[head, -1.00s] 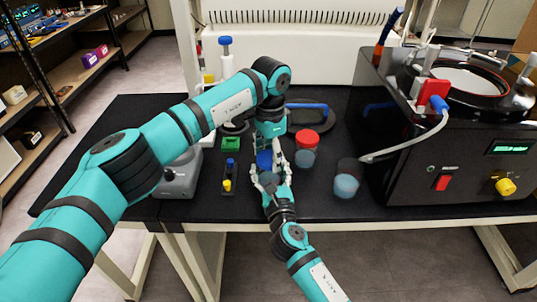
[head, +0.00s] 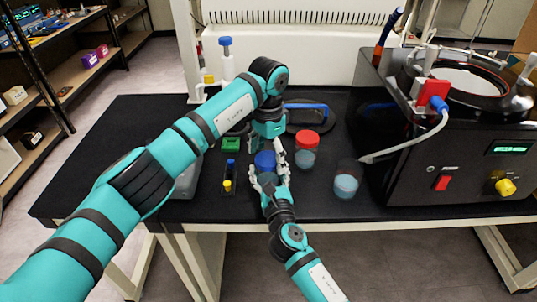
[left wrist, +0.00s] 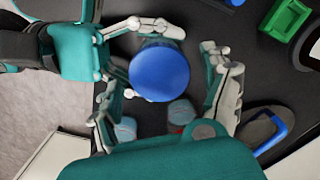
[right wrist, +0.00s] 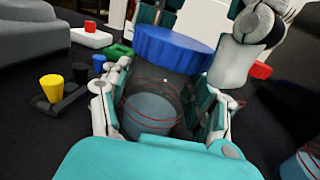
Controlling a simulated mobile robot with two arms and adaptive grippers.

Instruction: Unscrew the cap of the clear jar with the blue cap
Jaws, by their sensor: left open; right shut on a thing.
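The clear jar (right wrist: 152,108) is upright in the right wrist view, with pale blue contents. Its blue cap (right wrist: 172,45) sits on top; the cap also shows in the head view (head: 265,160) and from above in the left wrist view (left wrist: 160,72). My right gripper (right wrist: 158,105) is shut on the jar's body below the cap, with a finger on each side. My left gripper (left wrist: 165,90) is open above the cap, its fingers spread on either side and apart from it. The jar's body is mostly hidden in the head view.
A red-capped jar (head: 307,140) and an open jar with blue contents (head: 346,182) stand to the right. A small holder with yellow and blue pieces (head: 229,178) is at the left. The freeze dryer (head: 455,150) fills the table's right side.

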